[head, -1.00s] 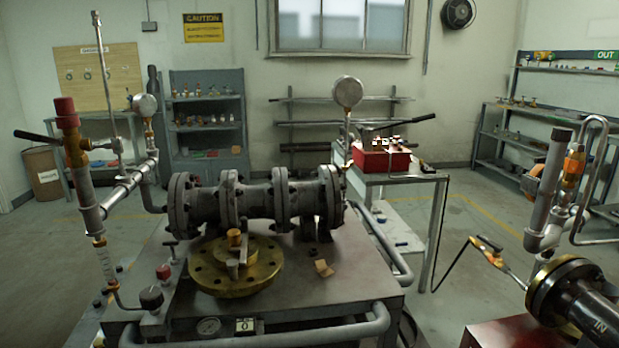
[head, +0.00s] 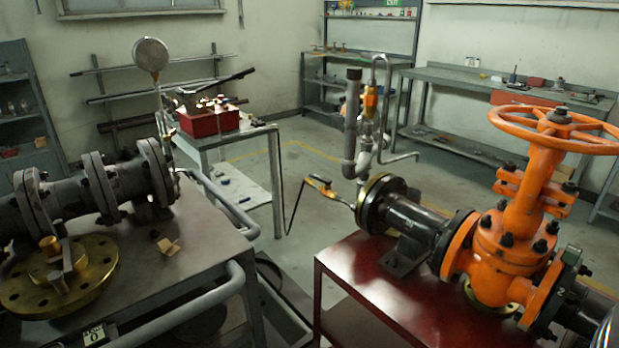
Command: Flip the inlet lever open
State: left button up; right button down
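No part marked as the inlet lever can be made out for certain. A small orange valve part (head: 370,103) sits on the upright pipework behind the red stand; whether it has a lever, and how that stands, is too small to tell. An orange-handled fitting (head: 320,186) with a black hose joins a thin rod to the flange (head: 374,204) of the dark pipe. This pipe (head: 415,220) runs right to the orange gate valve (head: 505,245), which has a large orange handwheel (head: 553,128) on top. Neither of my grippers is in view.
The dark red stand (head: 350,265) carries the gate valve. A steel bench (head: 190,250) with flanged pipe and a brass flange (head: 95,275) stands at left. A red pump box (head: 208,120) sits on a small table behind. Open floor (head: 300,150) lies between it and the back shelves.

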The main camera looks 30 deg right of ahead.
aim_at(328, 182)
jog(key=i+z, duration=0.15)
jog(key=z, duration=0.35)
jog(key=i+z, duration=0.15)
jog(key=z, duration=0.35)
jog(key=i+j+z, duration=0.1)
jog(key=z, duration=0.4)
jog(key=i+j+z, duration=0.15)
jog(key=z, duration=0.3)
jog(key=i+j+z, duration=0.15)
jog(key=z, duration=0.35)
